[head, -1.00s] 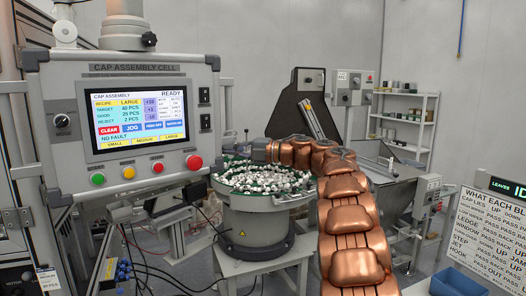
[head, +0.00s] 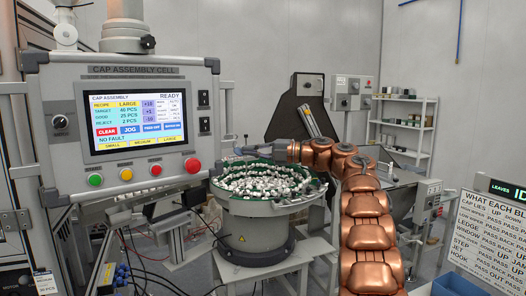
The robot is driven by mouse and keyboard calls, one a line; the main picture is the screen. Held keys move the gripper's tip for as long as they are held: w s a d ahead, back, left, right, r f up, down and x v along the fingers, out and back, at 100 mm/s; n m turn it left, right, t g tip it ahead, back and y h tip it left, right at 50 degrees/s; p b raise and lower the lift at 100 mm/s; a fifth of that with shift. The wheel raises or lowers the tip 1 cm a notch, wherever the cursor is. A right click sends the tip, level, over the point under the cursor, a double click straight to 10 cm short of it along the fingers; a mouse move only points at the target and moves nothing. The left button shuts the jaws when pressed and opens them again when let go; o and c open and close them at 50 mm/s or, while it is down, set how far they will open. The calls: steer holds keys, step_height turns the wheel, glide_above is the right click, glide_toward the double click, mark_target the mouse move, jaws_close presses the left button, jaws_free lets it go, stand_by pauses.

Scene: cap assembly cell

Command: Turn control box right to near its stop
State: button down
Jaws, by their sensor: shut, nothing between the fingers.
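The control box (head: 134,181) is a grey panel headed CAP ASSEMBLY CELL, hanging from a round column (head: 126,38) at the left in the head view. Its lit screen (head: 133,118) reads READY and NO FAULT, and its face is turned towards me. Green, yellow and red buttons line its lower edge. My copper arm rises at the right and bends left. My gripper (head: 270,149) is at its small dark end, above the back of the parts bowl, right of the box and seemingly apart from it. It is shut and empty; its fingers are hard to make out.
The round feeder bowl (head: 252,226), full of white caps, stands on a pale table right of and below the box. Cables hang under the box. A hopper machine (head: 305,95) and shelves (head: 405,125) stand behind. A sign board (head: 485,240) is at the right.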

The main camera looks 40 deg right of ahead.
steer(key=d, duration=0.2)
steer(key=n+t+h+b, duration=0.1)
steer(key=n+h+b, duration=0.4)
steer(key=b, duration=0.3)
glide_toward(235, 146)
steer(key=s, duration=0.2)
steer(key=s+a+r+n+h+b, duration=0.2)
steer(key=s+a+n+h+b, duration=0.4)
steer(key=b, duration=0.3)
steer(key=w+f+p, duration=0.1)
steer(key=w+p, duration=0.1)
steer(key=w, duration=0.5)
steer(key=w+f+m+h+p, duration=0.1)
steer(key=w+f+p, duration=0.1)
steer(key=w, duration=0.5)
steer(key=shift+p, duration=0.65)
steer(key=shift+d, duration=0.1)
